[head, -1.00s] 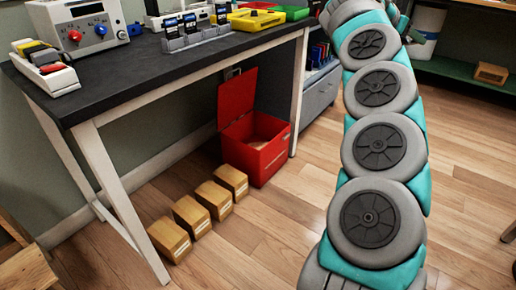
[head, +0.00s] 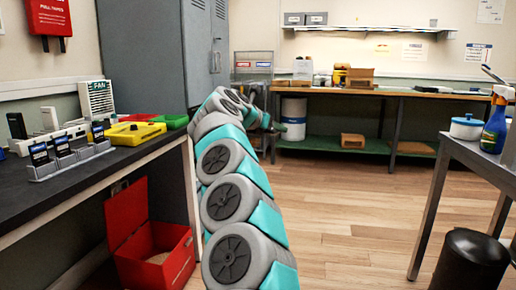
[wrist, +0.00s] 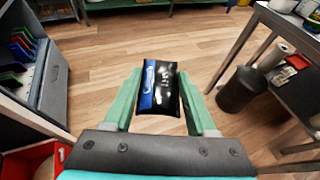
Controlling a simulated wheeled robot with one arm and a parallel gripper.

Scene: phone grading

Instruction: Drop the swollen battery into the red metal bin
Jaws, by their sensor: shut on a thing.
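The swollen battery (wrist: 160,88), black with a blue end and a puffy glossy face, is between the two green fingers of my gripper (wrist: 160,76) in the wrist view. My gripper is shut on it, above the wooden floor. The red metal bin (head: 155,262) stands on the floor under the front of the dark workbench at lower left in the head view, its lid raised at the back. Part of the bin also shows at the lower left of the wrist view (wrist: 32,160), to the left of my gripper. The battery cannot be made out in the head view.
The dark workbench (head: 60,205) with phone stands and trays is at left. A grey cabinet (wrist: 52,88) is left of my gripper. A black waste bin (head: 470,262) and a table stand at right. The floor between is clear.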

